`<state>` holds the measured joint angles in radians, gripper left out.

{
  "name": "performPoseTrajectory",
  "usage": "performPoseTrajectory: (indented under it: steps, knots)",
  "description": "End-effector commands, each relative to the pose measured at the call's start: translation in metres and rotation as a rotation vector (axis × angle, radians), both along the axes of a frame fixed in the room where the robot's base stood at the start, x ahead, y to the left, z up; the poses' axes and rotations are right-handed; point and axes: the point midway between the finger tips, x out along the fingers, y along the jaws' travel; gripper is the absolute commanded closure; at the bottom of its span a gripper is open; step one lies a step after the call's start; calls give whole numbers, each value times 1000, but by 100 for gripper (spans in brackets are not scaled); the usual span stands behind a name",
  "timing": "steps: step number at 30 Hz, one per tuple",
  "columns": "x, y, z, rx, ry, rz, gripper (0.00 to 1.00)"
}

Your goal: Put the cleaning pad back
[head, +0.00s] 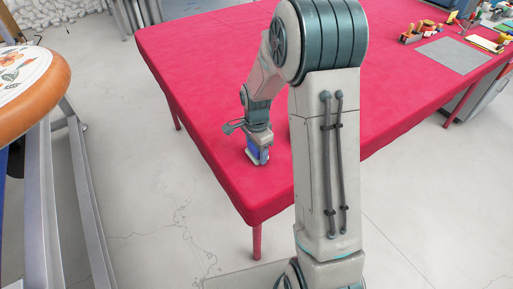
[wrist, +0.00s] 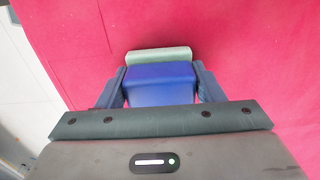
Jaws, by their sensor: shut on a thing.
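The cleaning pad (wrist: 160,80) is a blue block with a pale green-grey strip along its far edge. It sits between the fingers of my gripper (wrist: 161,92), which is shut on it in the wrist view. In the head view the pad (head: 257,155) shows small and blue at the end of my arm, low over the near left corner of the red-covered table (head: 200,80). I cannot tell whether it touches the cloth. Its underside is hidden.
A grey mat (head: 453,55) lies at the table's far right, with small tools and blocks (head: 412,33) beside it. A round board with an orange rim (head: 40,92) stands on a metal frame at left. The red cloth around the pad is clear.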

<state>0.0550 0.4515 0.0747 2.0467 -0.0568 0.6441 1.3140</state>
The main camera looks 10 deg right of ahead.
Motion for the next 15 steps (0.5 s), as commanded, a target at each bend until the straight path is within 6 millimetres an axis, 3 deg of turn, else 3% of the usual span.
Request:
performPoseTrajectory:
  steps: [8, 9, 10, 15]
  knots:
    - [0, 0, -4, 0, 0, 0, 60]
    - [0, 0, -2, 0, 0, 0, 28]
    - [0, 0, -2, 0, 0, 0, 19]
    - [0, 0, -2, 0, 0, 0, 17]
